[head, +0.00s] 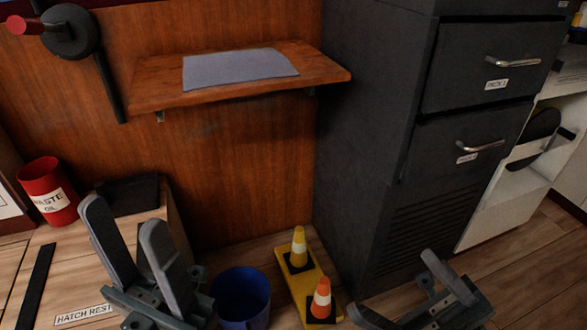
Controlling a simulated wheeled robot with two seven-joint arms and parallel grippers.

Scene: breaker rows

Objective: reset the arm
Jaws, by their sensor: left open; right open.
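My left gripper (122,222) is at the lower left, its two grey fingers pointing up and spread apart with nothing between them. My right gripper (393,283) is at the bottom right, below the dark cabinet, with its fingers apart and empty. Neither gripper appears to hold anything. Only the end parts of both arms show at the bottom edge of the head view.
A wall shelf (150,92) holds a grey mat (240,68). A dark drawer cabinet (365,120) stands right. A red waste-oil can (48,185), blue bucket (242,295) and cones (299,246) on a yellow base are low down. A red-knobbed lever (70,32) is upper left.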

